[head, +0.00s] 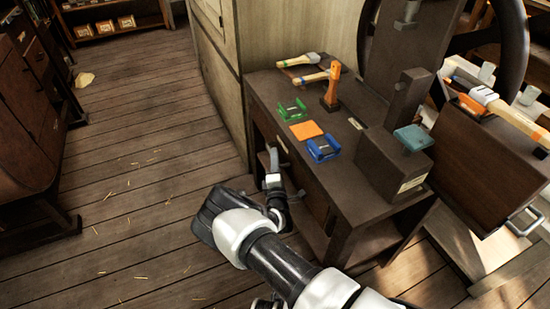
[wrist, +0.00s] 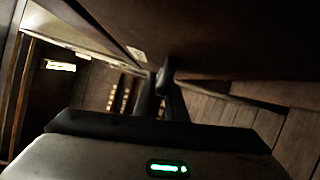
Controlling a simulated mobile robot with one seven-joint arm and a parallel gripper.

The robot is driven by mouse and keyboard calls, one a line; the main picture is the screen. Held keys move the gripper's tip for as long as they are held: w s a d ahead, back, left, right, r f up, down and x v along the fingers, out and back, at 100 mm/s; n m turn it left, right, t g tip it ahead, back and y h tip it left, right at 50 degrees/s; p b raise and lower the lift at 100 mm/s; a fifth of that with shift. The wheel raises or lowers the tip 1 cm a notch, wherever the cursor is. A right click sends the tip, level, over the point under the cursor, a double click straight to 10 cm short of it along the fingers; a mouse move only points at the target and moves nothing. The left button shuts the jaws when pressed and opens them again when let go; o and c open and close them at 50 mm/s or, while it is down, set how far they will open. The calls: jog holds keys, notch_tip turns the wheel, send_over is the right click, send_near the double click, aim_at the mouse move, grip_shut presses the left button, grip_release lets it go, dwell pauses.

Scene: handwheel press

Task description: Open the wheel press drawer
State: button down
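The wheel press (head: 395,150) stands on a dark wooden bench with the handwheel (head: 512,50) at its upper right. The bench's front, below the tabletop, holds the drawer, with a small pale label (head: 282,145). The drawer front looks flush with the bench. My gripper (head: 273,178) is at this front, its fingers at a grey handle below the label. In the wrist view the fingers (wrist: 161,98) lie close together, at or around a dark handle-like post (wrist: 165,72). The dark picture hides whether they grip it.
On the bench lie a green holder (head: 292,109), an orange square (head: 306,130), a blue holder (head: 322,149) and wooden-handled tools (head: 305,62). A dark cabinet (head: 30,110) stands at left. The plank floor (head: 150,180) between is clear apart from straw bits.

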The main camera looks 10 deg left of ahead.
jog(key=s+a+b, duration=0.1)
jog(key=s+a, duration=0.7)
jog(key=a, duration=0.3)
jog(key=s+a+b, duration=0.2)
jog(key=s+a, duration=0.6)
jog(key=a, duration=0.2)
jog(key=shift+s+a, duration=0.25)
jog(key=shift+a, duration=0.1)
jog(key=c, duration=1.8)
grip_release()
jog(key=p+v, duration=0.2)
jog(key=v, duration=1.5)
jog(key=shift+s+d, duration=0.1)
jog(key=shift+s, duration=0.1)
